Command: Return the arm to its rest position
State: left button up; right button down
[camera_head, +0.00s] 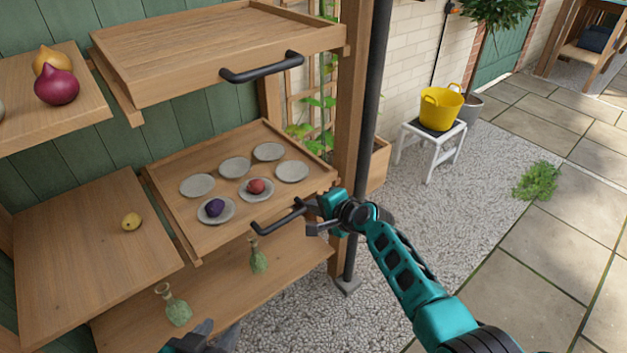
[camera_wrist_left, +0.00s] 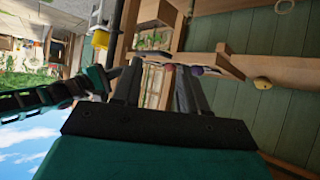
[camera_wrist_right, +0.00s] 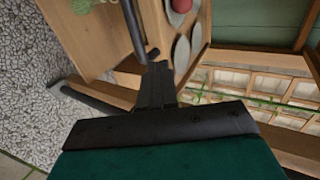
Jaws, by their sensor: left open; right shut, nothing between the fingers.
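My right gripper (camera_head: 318,212) is shut and empty at the right end of the black handle (camera_head: 276,222) of the pulled-out lower tray (camera_head: 283,197). In the right wrist view its fingers (camera_wrist_right: 156,86) are together, with the handle (camera_wrist_right: 132,28) just beside their tips; I cannot tell if they touch. My right arm reaches in from the lower right. My left gripper (camera_head: 208,340) is at the bottom edge of the head view, low in front of the shelves and mostly cut off. In the left wrist view its two fingers (camera_wrist_left: 157,92) are apart with nothing held between them.
The tray holds several grey saucers, one with a purple ball (camera_head: 215,207), one with a red ball (camera_head: 256,186). An upper tray (camera_head: 205,55) with its handle (camera_head: 262,68) juts out above. Green bottles (camera_head: 258,258) stand below. Gravel (camera_head: 430,225) to the right is open.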

jog(key=s+d+f+n+h+p, duration=0.25)
jog(key=s+d, duration=0.25)
jog(key=s, duration=0.3)
jog(key=s+d+f+n+h+p, duration=0.1)
jog(key=s+d+n+p, duration=0.25)
jog(key=s, duration=0.45)
pick_arm(q)
jog(key=shift+y, duration=0.6)
jog(key=a+r, duration=0.1)
jog(key=s+a+r+p, duration=0.1)
jog(key=a+r+p, duration=0.1)
jog(key=r, duration=0.1)
jog(key=shift+s+a, duration=0.15)
jog(key=shift+s, duration=0.1)
pick_arm(e)
jog(key=s+d+r+n, duration=0.2)
jog(key=s+r+n, duration=0.1)
jog(key=s, duration=0.4)
jog(key=s+d+r+n+t+h, duration=0.1)
jog(key=s+d+r+n, duration=0.2)
jog(key=s, duration=0.4)
jog(key=shift+s+r+n, duration=0.25)
jog(key=shift+r+n, duration=0.45)
jog(key=shift+r, duration=0.05)
jog(key=shift+d+h, duration=0.1)
jog(key=shift+h, duration=0.15)
